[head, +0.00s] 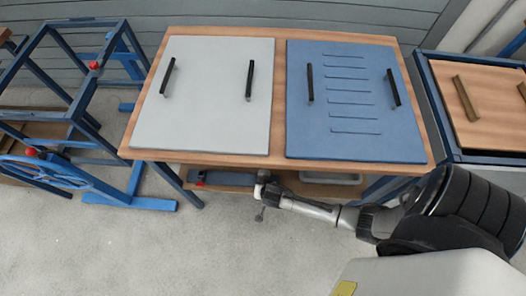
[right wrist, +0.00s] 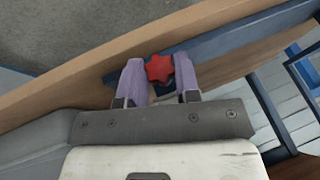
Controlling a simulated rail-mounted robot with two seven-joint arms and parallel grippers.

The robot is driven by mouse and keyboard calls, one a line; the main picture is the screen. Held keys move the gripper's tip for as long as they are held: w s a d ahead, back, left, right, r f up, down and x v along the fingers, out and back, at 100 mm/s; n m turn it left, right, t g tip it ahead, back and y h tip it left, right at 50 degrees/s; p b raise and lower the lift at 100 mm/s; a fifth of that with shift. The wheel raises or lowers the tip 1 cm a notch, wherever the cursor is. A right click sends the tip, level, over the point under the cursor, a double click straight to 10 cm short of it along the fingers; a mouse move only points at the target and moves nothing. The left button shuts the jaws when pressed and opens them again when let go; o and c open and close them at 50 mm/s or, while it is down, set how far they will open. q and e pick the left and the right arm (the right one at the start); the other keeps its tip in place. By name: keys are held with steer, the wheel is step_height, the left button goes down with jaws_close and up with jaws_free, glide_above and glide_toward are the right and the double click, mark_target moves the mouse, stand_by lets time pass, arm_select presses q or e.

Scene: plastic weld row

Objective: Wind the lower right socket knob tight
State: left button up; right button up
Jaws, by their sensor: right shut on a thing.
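In the right wrist view a red star-shaped knob (right wrist: 158,69) sits on a dark blue bar (right wrist: 208,44) beside a wooden board. My right gripper (right wrist: 160,66) has its two purple fingers on either side of the knob and is shut on it. In the head view my right gripper (head: 262,192) is below the front edge of the wooden table, and the knob it holds cannot be made out there. My left gripper is in neither view.
The wooden table (head: 280,125) carries a grey panel (head: 210,105) and a blue panel (head: 345,135), each with two black handles. A blue frame with red knobs (head: 94,65) stands at left. A wood-topped cart (head: 480,125) stands at right. The floor in front is clear.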

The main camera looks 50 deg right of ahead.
steer(key=c, duration=0.3)
steer(key=shift+r+p, duration=0.2)
steer(key=shift+p, duration=0.35)
steer(key=p, duration=0.1)
steer(key=g+h+p, duration=0.1)
steer(key=p, duration=0.1)
steer(key=shift+w+a+r+g, duration=0.1)
steer(key=shift+a+r+g, duration=0.1)
steer(key=shift+g, duration=0.1)
steer(key=shift+w+f+n+g+h+p, duration=0.15)
steer(key=shift+f+n+g+h+p, duration=0.1)
steer(key=shift+n+g+h+p, duration=0.4)
steer(key=shift+w+f+g+h, duration=0.15)
steer(key=shift+g+h, duration=0.6)
steer(key=shift+g, duration=0.4)
